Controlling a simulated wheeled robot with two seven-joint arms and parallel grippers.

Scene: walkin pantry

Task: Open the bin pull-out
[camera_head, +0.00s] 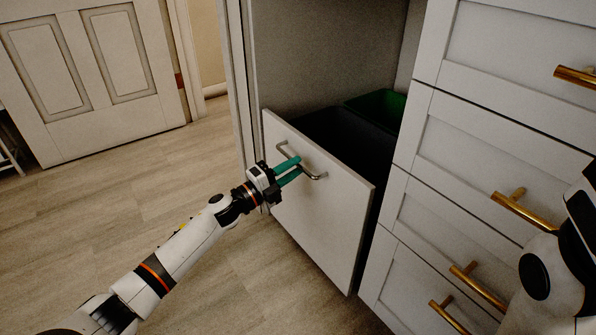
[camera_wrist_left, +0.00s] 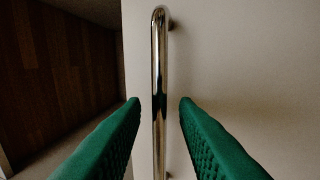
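The bin pull-out (camera_head: 315,215) has a white front panel and stands out from its cabinet. Inside are a dark bin (camera_head: 345,135) and, behind it, a green bin (camera_head: 380,105). Its silver bar handle (camera_head: 313,174) is on the upper part of the front and also shows in the left wrist view (camera_wrist_left: 160,70). My left gripper (camera_head: 292,167) is at the handle. In the left wrist view, its green fingers (camera_wrist_left: 159,105) are on either side of the bar, with a gap on both sides. My right arm shows at the right edge; its gripper is out of view.
White drawers with brass handles (camera_head: 524,210) stand close to the right of the pull-out. A panelled white door (camera_head: 90,65) is at the back left. The wooden floor (camera_head: 150,190) in front and to the left is clear.

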